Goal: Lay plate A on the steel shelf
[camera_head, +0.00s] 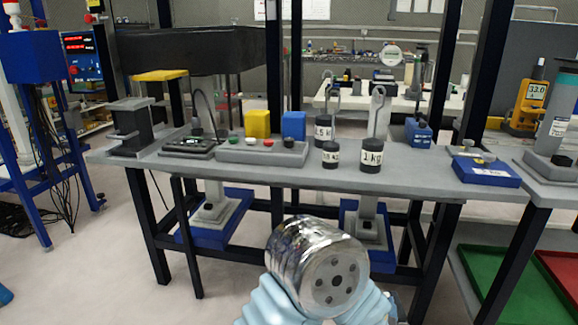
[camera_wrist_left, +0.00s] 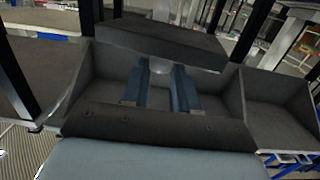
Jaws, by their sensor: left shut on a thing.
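In the left wrist view my left gripper (camera_wrist_left: 163,75) has two blue fingers with a gap between them. It is shut on a dark grey slab (camera_wrist_left: 165,40) at its fingertips, which I take to be plate A. No letter is readable on it. I cannot tell which surface is the steel shelf.
A grey bench (camera_head: 415,165) crosses the head view, holding black weights (camera_head: 372,153), yellow (camera_head: 257,123) and blue (camera_head: 293,125) blocks and a blue box (camera_head: 486,171). Dark posts rise from it. Green (camera_head: 495,285) and red (camera_head: 560,275) trays lie low at right. Floor at left front is clear.

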